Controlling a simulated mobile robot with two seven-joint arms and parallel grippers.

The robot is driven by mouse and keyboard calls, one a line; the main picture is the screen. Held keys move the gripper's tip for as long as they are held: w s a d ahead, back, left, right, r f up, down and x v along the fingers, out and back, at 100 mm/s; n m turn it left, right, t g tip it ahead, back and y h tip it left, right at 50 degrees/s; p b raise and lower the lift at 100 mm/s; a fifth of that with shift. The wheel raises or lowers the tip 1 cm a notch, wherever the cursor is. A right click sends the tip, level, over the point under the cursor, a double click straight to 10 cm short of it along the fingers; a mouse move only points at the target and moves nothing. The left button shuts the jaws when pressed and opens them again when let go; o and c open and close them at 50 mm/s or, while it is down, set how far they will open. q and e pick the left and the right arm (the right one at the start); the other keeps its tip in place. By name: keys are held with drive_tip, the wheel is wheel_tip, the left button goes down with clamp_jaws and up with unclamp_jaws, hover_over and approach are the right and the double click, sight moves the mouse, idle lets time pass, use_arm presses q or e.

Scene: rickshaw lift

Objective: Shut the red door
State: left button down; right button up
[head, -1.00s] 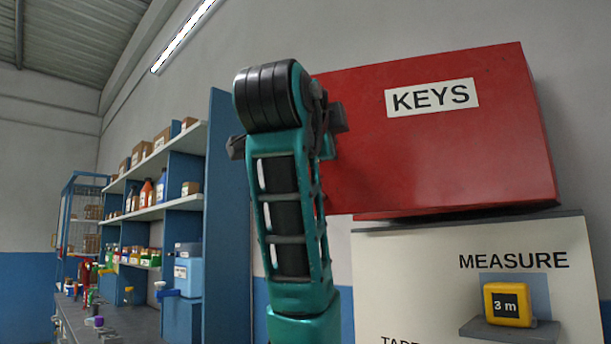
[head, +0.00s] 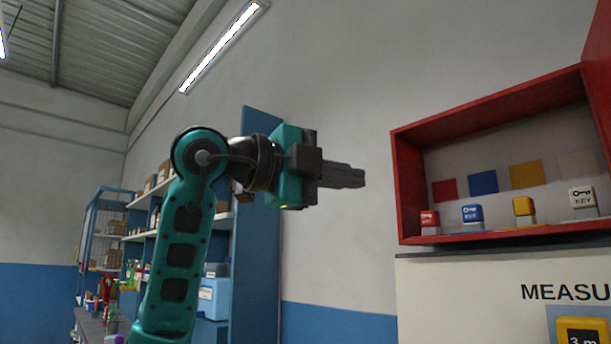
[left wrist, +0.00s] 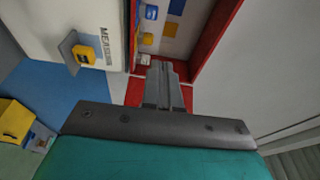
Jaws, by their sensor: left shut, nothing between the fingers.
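The red door (head: 602,75) stands swung open at the right edge of the head view, and only a part of it shows. The red key cabinet (head: 397,190) is open to view, with several key blocks on its bottom ledge and coloured squares on its back panel. My left gripper (head: 362,178) is shut and empty, left of the cabinet and apart from the door in the head view. In the left wrist view its fingers (left wrist: 163,75) point toward the cabinet (left wrist: 216,35). My right gripper is not in view.
A pale board (head: 450,290) marked MEASURE, with a yellow tape measure (head: 583,332), is below the cabinet. A blue shelf unit (head: 258,200) with boxes and bottles stands at the left, behind my left arm. The wall between shelf and cabinet is bare.

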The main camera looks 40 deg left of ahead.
use_arm(q)
drive_tip(key=w, duration=0.2)
drive_tip(key=w+a, duration=0.1)
drive_tip(key=w, duration=0.2)
drive_tip(key=shift+f, duration=0.1)
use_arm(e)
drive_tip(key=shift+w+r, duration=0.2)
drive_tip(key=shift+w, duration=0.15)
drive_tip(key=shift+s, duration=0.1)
use_arm(q)
drive_tip(key=shift+w, duration=0.1)
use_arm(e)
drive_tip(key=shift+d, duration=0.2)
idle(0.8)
